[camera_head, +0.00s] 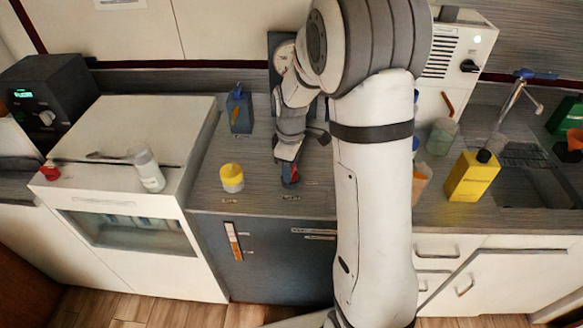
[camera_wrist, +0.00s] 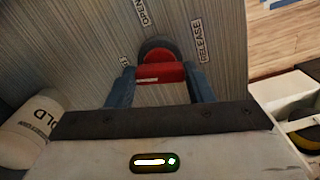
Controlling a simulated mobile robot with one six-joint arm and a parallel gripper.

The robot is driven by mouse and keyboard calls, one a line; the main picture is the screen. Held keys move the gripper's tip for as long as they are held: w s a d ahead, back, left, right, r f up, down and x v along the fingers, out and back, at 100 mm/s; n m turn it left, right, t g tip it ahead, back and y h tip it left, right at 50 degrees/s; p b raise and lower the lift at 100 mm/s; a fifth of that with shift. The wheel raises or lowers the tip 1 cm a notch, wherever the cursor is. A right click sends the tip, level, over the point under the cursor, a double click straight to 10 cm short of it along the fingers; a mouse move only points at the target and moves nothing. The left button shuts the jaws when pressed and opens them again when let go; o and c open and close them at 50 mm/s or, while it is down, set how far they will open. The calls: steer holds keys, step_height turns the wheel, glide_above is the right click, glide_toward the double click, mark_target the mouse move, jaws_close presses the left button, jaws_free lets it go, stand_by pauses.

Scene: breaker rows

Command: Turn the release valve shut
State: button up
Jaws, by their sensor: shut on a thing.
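The release valve shows in the wrist view as a red bar handle (camera_wrist: 160,73) on a dark round base with a red rim. The handle lies crosswise in that view. Labels around it read OPEN (camera_wrist: 143,12) and RELEASE (camera_wrist: 203,40); a third label to the left is too small and partly hidden to read. My gripper (camera_wrist: 161,77) is shut on the handle, one blue finger at each end of the bar. In the head view my gripper (camera_head: 290,172) points down at the counter, and only a bit of red shows at its tips.
A yellow-topped jar (camera_head: 232,179) and a blue bottle (camera_head: 239,108) stand left of my gripper. A white machine (camera_head: 130,135) is farther left. A yellow bottle (camera_head: 472,178) and a sink (camera_head: 540,180) are at the right, beyond my arm.

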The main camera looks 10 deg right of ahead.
steer(key=shift+n+b, duration=0.3)
steer(key=shift+n, duration=1.1)
steer(key=o, duration=1)
step_height(320, 180, up, 8)
steer(key=shift+f, duration=0.1)
